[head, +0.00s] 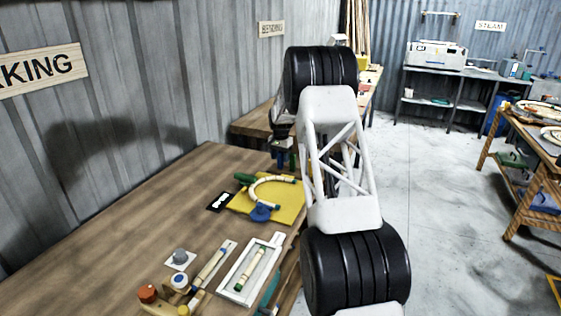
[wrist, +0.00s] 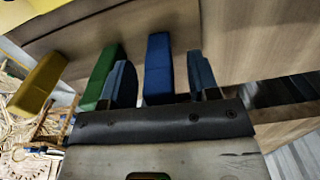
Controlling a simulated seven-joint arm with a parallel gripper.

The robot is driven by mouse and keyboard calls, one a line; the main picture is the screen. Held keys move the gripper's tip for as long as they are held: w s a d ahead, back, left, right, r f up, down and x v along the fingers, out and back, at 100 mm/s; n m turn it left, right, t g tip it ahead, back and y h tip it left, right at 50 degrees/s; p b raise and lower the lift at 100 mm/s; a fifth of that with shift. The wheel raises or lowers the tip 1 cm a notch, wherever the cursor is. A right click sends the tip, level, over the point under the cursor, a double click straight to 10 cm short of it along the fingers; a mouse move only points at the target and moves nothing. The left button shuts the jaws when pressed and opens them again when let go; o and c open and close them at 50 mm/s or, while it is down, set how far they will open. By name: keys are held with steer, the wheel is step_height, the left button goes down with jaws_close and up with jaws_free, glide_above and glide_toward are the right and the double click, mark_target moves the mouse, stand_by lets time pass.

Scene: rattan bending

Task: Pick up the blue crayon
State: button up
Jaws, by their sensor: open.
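The blue crayon (wrist: 158,70) is a thick blue block in the wrist view. It lies between the two dark fingers of my gripper (wrist: 160,62), which is open, with a gap visible on the crayon's right side. Its lower end is hidden behind the gripper body. A green crayon (wrist: 102,76) is just left of the left finger, very close to it. A yellow crayon (wrist: 38,86) lies further left. In the head view my gripper (head: 284,152) is low over the far end of the workbench, partly hidden by my arm, and the blue crayon cannot be made out clearly.
The wooden workbench (head: 120,220) holds a yellow board (head: 290,208) with a curved rattan piece, a white tray (head: 232,287) and several small tools. A corrugated wall stands close on the left. Open floor (head: 440,200) is on the right.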

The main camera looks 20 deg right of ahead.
stand_by(0.4)
steer(key=c, duration=1)
steer(key=shift+r, duration=0.15)
steer(key=shift+r, duration=1.5)
steer(key=shift+s+r, duration=0.15)
steer(key=s+a, duration=0.1)
steer(key=s, duration=0.4)
steer(key=s+a+r, duration=0.1)
steer(key=s, duration=0.4)
steer(key=s+a, duration=0.2)
steer(key=s, duration=0.3)
steer(key=shift+s+r, duration=0.1)
steer(key=shift+r, duration=0.1)
